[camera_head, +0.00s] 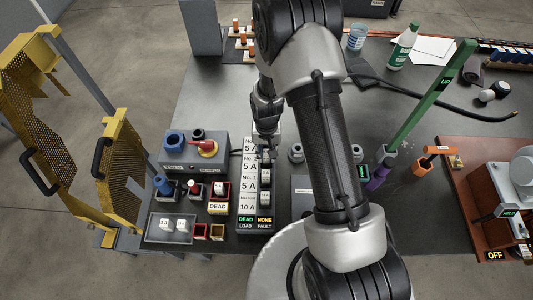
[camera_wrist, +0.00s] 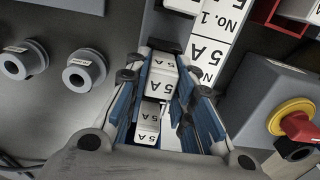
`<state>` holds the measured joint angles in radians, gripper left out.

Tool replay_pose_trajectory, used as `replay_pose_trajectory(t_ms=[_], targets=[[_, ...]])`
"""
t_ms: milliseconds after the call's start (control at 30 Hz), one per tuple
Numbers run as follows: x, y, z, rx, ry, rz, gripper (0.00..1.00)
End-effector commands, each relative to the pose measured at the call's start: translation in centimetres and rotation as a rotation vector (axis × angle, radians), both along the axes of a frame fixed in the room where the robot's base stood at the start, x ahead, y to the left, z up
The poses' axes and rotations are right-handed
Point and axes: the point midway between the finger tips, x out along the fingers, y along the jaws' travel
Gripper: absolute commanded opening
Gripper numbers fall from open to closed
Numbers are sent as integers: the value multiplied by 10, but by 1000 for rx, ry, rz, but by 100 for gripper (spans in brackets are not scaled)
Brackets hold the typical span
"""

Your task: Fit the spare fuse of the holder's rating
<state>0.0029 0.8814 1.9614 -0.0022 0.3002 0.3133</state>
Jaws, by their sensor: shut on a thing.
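My gripper (camera_wrist: 165,80) is shut on a white fuse (camera_wrist: 162,84) marked 5 A, between its blue-padded fingers. In the head view my gripper (camera_head: 266,148) is over the top of the fuse board (camera_head: 255,218). The board has label plates (camera_head: 249,185) for several ways, reading 5 A and, for the motor, 10 A. White fuses (camera_head: 265,176) stand beside the labels. Another 5 A fuse (camera_wrist: 147,122) shows below the held one in the wrist view. Whether the held fuse is seated is hidden.
A grey box with a red handle (camera_head: 207,148) stands left of the board. Small red bins (camera_head: 200,232) and a DEAD sign (camera_head: 218,208) are close by. Yellow mesh guards (camera_head: 120,175) stand left; round grey sockets (camera_head: 296,153) are right.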

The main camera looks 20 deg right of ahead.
Motion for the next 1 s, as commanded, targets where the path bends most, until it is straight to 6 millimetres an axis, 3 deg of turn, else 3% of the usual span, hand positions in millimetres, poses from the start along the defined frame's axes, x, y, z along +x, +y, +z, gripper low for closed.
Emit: replay_pose_trajectory(t_ms=[367,400,667,1000], targets=[[1,0,-5,0,-2,0,0],[1,0,-4,0,-2,0,25],[1,0,-3,0,-2,0,43],[1,0,-1,0,-2,0,43]])
